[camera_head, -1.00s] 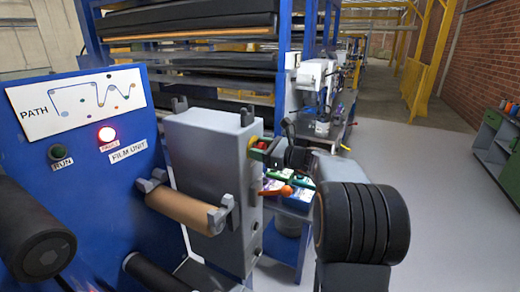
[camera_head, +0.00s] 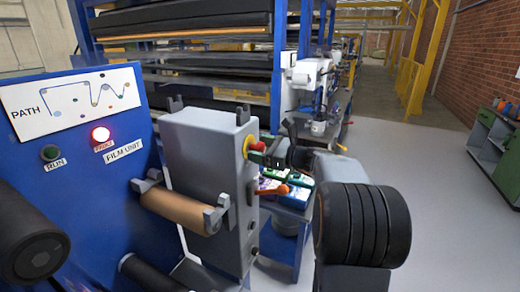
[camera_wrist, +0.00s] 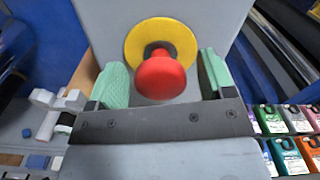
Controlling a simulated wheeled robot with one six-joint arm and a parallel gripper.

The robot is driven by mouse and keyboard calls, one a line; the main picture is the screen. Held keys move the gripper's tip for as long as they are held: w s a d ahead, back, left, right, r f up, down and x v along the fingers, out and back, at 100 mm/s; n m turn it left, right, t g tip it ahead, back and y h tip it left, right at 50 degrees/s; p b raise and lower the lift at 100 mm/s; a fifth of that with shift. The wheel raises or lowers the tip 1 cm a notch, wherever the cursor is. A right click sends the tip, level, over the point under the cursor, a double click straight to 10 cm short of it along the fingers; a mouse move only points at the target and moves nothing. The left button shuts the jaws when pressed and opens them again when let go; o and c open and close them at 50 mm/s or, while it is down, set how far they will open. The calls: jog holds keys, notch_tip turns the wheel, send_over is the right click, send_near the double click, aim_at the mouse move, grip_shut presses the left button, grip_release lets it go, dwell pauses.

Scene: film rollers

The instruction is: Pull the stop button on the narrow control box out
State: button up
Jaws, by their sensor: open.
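The red stop button (camera_wrist: 160,76) sits on a yellow round plate (camera_wrist: 134,47) on the narrow side face of the grey control box (camera_wrist: 105,18). My gripper (camera_wrist: 161,72) is open in the wrist view, with one green finger on each side of the button and a visible gap to each. In the head view the control box (camera_head: 205,150) stands right of the blue panel, and the stop button (camera_head: 259,146) shows on its right face.
The blue panel (camera_head: 90,200) carries a lit red lamp (camera_head: 101,135) and a green run button (camera_head: 50,153). A brown roller (camera_head: 175,208) sticks out below. Colored cartridges (camera_wrist: 285,150) lie at the lower right. A green cabinet (camera_head: 495,150) stands far right; floor before it is clear.

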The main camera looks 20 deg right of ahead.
jog(key=b+v, duration=0.2)
jog(key=v, duration=1.1)
jog(key=shift+s, duration=0.2)
jog(key=shift+d, duration=0.1)
